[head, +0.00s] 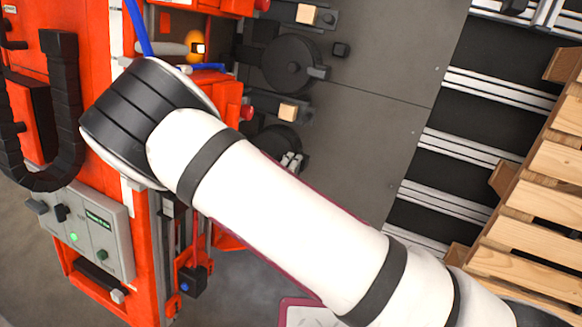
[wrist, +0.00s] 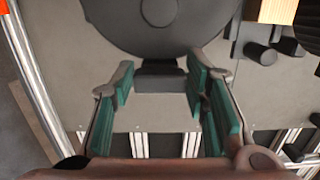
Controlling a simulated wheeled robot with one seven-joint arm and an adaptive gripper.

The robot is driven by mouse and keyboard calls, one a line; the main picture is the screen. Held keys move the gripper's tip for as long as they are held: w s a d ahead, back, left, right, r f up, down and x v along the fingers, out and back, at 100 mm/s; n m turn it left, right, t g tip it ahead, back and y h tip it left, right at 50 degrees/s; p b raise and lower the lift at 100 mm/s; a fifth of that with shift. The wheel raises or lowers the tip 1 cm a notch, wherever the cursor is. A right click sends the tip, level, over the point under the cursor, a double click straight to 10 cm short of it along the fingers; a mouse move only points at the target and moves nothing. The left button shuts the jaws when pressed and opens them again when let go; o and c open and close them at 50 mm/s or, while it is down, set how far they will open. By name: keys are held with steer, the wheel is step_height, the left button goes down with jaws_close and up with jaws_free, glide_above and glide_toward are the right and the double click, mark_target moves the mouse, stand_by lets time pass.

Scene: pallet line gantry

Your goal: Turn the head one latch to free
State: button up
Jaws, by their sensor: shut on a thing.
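In the wrist view, a large dark round disc (wrist: 160,30) with a raised hub fills the top middle. A dark block-like tab (wrist: 160,77), apparently the latch handle, juts from its near edge. In the head view, one dark disc (head: 290,62) with a grey tab (head: 318,72) shows in full on the grey panel. A second disc (head: 268,140) below it is partly hidden by my white arm. No label tells which is head one. My arm hides most of my gripper in the head view.
A red machine frame (head: 150,250) with a grey control box (head: 88,235) and green lamp stands at left. Pale blocks (head: 308,14) sit beside the discs. A wooden pallet (head: 535,205) is at right, beside metal rails (head: 470,140). A blue cable (head: 138,25) hangs near my arm.

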stand_by(0.5)
steer(key=o, duration=0.9)
steer(key=shift+c, duration=0.2)
steer(key=shift+s, duration=0.1)
steer(key=v, duration=1.2)
